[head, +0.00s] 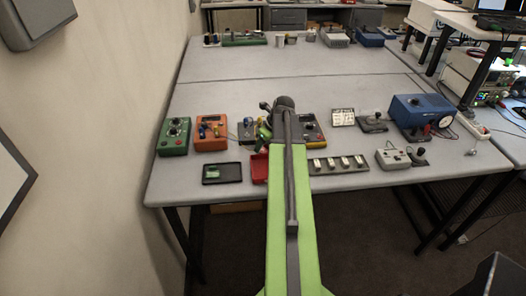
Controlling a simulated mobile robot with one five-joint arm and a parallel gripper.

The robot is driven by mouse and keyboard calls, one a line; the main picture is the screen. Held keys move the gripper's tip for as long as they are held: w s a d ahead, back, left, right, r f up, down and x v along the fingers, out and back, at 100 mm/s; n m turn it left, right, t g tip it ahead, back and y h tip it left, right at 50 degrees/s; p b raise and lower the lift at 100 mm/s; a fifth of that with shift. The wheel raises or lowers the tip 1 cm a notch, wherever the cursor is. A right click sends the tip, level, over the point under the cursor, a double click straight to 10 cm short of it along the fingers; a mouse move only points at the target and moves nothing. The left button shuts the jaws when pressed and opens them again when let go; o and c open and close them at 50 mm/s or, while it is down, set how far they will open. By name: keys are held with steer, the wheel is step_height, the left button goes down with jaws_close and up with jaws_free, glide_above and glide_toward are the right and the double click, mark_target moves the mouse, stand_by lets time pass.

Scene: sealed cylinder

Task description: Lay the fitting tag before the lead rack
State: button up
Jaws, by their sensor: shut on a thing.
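My gripper (282,104) is at the far end of my green arm, over the middle of the table. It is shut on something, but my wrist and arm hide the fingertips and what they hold. I cannot pick out the fitting tag for certain. A white card with dark marks (343,117) stands at the back, right of my gripper. A grey strip with several pale upright blocks (325,166) lies at the front edge, right of my arm. I cannot tell whether it is the lead rack.
Left of my arm are a green box (174,137), an orange box (211,132), a black tray (222,173) and a partly hidden red tray (259,168). A blue device (422,112) and a small grey box (392,159) stand right.

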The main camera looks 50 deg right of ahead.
steer(key=shift+f, duration=0.45)
steer(key=o, duration=1)
steer(key=shift+o, duration=0.2)
steer(key=shift+s+r+p, duration=0.15)
steer(key=shift+r+p, duration=0.45)
steer(key=shift+p, duration=0.05)
steer(key=p+v, duration=1)
steer(key=v, duration=0.1)
